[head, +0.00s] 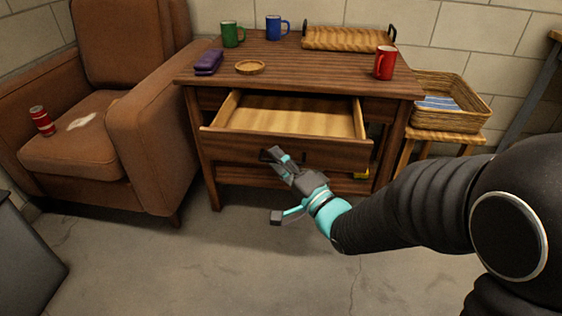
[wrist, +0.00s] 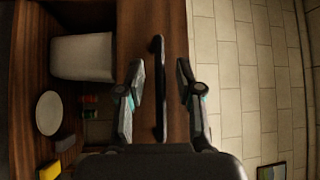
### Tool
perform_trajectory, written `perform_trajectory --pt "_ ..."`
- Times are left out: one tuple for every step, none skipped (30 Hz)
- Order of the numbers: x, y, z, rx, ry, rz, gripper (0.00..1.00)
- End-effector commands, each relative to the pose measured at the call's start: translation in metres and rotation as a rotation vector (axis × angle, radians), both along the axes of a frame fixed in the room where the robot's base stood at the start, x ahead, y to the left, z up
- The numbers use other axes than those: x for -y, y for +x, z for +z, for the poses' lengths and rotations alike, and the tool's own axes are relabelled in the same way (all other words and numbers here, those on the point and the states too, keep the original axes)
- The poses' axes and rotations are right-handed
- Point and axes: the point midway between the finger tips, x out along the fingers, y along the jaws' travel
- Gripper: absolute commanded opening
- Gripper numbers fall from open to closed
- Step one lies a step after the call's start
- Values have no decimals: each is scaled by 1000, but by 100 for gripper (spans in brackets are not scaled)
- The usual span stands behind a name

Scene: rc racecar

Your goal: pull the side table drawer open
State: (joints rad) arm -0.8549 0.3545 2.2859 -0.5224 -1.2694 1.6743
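The side table (head: 300,60) is dark wood, with its drawer (head: 290,118) pulled well out and its light wooden inside empty. The drawer front (head: 330,153) faces me and carries a dark bar handle (wrist: 158,88). My gripper (head: 279,160) is at the middle of the drawer front and covers part of the handle in the head view. In the wrist view my gripper (wrist: 159,88) is open, with one finger on each side of the handle and gaps between. I cannot tell how deep the handle sits between the fingers.
A red mug (head: 385,62), green mug (head: 232,34), blue mug (head: 277,27), purple case (head: 208,62), wooden coaster (head: 250,67) and wicker tray (head: 348,38) stand on top. A brown armchair (head: 150,120) is close left, a basket (head: 450,102) right. The floor in front is clear.

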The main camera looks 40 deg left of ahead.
Motion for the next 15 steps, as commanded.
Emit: perform_trajectory --pt "1 2 0 0 1 -4 35" --pt "2 2 0 -1 1 -5 35" --pt "2 3 0 -1 0 -7 35" --pt "2 3 0 -1 0 -7 35" --pt "3 3 0 -1 0 -7 35" --pt "4 3 0 -1 0 -8 35" --pt "5 3 0 -1 1 -9 35" --pt "7 3 0 -1 1 -10 35" --pt "11 3 -1 -1 0 -10 35" --pt "15 2 -2 -1 0 -10 35" --pt "19 1 -2 -1 0 -10 35" --pt "25 0 -3 -2 0 -11 35" --pt "30 -1 -4 -2 -1 -12 35" --pt "36 -2 -4 -2 0 -12 35" --pt "43 -4 -6 -2 -1 -11 35"
